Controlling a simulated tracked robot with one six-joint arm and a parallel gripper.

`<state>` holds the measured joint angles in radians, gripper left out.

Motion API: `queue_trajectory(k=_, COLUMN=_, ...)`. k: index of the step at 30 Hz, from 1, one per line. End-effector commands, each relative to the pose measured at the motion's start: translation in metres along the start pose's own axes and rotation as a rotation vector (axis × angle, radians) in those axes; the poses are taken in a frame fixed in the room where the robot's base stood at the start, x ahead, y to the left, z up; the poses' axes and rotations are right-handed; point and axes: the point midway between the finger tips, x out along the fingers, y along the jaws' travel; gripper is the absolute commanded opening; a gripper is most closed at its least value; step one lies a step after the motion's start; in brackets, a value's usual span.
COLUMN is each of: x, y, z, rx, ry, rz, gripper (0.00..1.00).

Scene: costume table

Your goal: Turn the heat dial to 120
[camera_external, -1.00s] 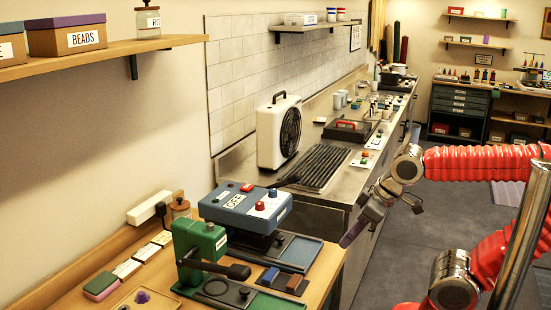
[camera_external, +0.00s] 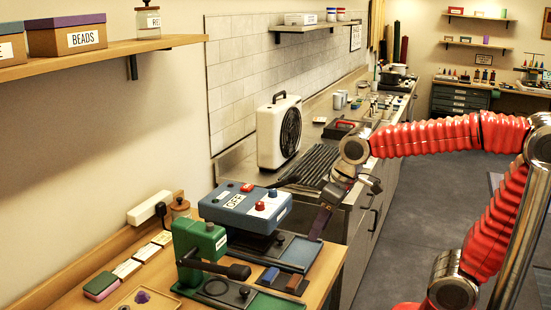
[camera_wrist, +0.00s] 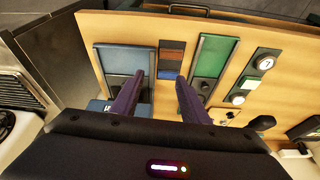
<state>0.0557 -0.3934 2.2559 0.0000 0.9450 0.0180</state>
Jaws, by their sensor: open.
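The blue press (camera_external: 238,207) stands on the wooden table, with a white label that seems to read OFF on its top. My gripper (camera_external: 320,225) is right of the press, apart from the knobs, and points down. In the wrist view its two dark fingers (camera_wrist: 160,76) are spread with nothing between them. The knobs are not visible there; the press's blue plate (camera_wrist: 124,60) is.
A green press (camera_external: 203,240) with a dark handle stands in front of the blue one. Small blue and brown blocks (camera_external: 270,274) lie near the table's right edge. A white fan (camera_external: 279,132) and dark rack stand on the metal counter behind. The floor to the right is clear.

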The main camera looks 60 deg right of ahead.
Motion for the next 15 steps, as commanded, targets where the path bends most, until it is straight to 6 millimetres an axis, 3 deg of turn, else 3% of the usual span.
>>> queue_trajectory(k=15, x=0.003, y=0.018, z=-0.116, rx=0.215, ry=-0.111, rz=0.023, gripper=0.41)
